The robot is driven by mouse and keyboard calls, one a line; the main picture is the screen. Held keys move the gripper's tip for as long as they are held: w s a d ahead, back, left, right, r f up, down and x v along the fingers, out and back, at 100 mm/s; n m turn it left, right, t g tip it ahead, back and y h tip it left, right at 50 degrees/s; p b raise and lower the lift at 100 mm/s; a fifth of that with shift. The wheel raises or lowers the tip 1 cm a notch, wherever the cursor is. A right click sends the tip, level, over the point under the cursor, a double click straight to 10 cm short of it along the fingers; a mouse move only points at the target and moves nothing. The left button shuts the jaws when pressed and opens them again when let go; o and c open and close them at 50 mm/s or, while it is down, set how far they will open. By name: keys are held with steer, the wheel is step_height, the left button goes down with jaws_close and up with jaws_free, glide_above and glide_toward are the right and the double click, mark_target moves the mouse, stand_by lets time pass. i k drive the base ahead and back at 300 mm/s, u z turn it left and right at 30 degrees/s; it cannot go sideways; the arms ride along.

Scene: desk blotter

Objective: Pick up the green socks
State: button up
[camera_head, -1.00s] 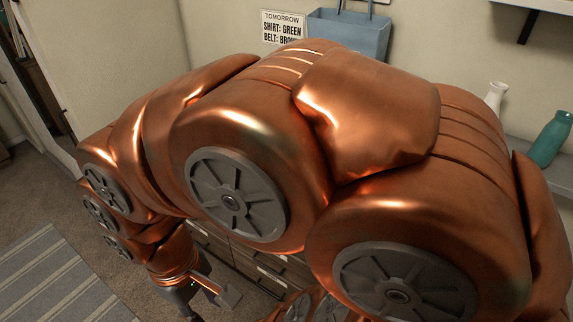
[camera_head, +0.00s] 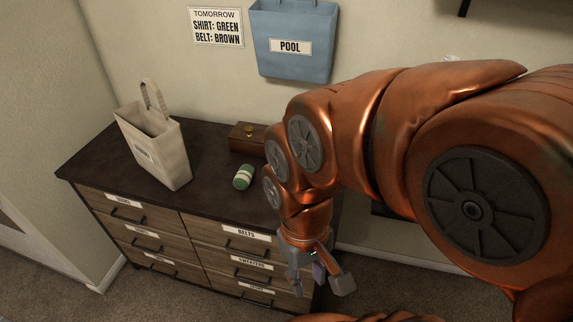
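A green roll with a pale band, apparently the green socks (camera_head: 243,177), lies on the dark dresser top (camera_head: 216,150) near its front edge, right of the middle. My arm covers the right part of the dresser top.
A cream tote bag (camera_head: 158,150) stands left of the socks. A brown wooden box (camera_head: 246,139) sits behind them. The labelled drawers (camera_head: 150,215) are shut. A blue POOL bag (camera_head: 292,40) hangs on the wall beside a sign (camera_head: 216,27). Dresser top between tote and socks is clear.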

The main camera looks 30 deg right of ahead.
mark_target(244, 177)
steer(key=z, duration=0.25)
steer(key=k, duration=1.1)
steer(key=u, duration=1.1)
steer(key=i, duration=1.35)
steer(key=z, duration=0.9)
steer(key=i, duration=0.25)
steer(key=z, duration=0.1)
